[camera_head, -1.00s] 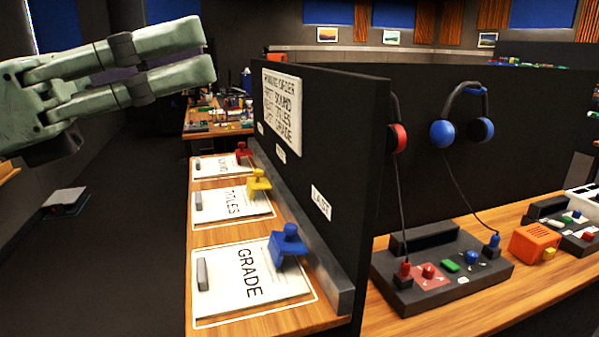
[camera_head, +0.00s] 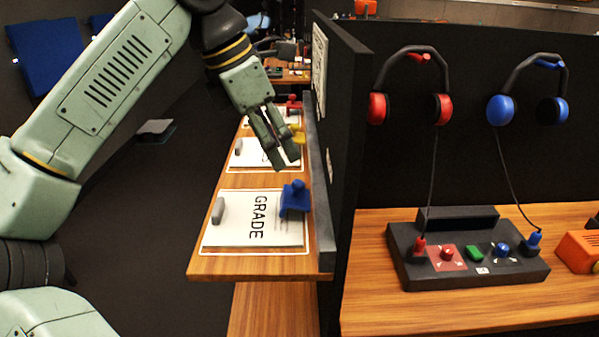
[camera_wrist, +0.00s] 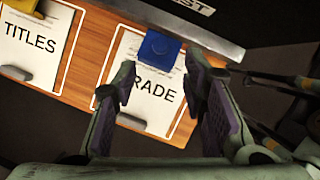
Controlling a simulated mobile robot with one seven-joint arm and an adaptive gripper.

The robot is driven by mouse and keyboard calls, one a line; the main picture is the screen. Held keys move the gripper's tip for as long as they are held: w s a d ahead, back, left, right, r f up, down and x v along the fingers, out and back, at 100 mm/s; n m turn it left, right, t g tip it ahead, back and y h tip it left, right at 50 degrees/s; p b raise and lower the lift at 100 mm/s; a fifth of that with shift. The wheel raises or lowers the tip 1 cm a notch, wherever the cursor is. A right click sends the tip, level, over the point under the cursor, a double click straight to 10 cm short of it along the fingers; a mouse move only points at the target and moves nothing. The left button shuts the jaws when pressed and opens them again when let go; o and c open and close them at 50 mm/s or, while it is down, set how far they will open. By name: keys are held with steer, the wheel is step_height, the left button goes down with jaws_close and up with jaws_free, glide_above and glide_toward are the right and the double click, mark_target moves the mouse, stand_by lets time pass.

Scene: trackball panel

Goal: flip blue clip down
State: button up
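The blue clip (camera_head: 295,198) stands at the right edge of the GRADE sheet (camera_head: 235,218), by the dark rail. My gripper (camera_head: 284,163) hangs above and just behind it in the head view, pointing down, apart from it. In the wrist view my gripper (camera_wrist: 160,75) is open and empty, its two fingers spread. The blue clip (camera_wrist: 160,48) shows just beyond and between the fingertips, over the top of the GRADE sheet (camera_wrist: 170,98). I cannot tell the clip's exact tilt.
The yellow clip (camera_head: 298,135) and red clip (camera_head: 293,104) sit farther back along the same rail. A black partition (camera_head: 345,130) rises close to the right. Beyond it are headphones (camera_head: 412,85) and a control box (camera_head: 470,262).

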mark_target(296, 182)
steer(key=p+x, duration=0.1)
steer(key=x, duration=0.6)
steer(key=shift+d+f, duration=0.2)
steer(key=shift+d, duration=0.05)
steer(key=shift+c, duration=0.3)
jaws_close()
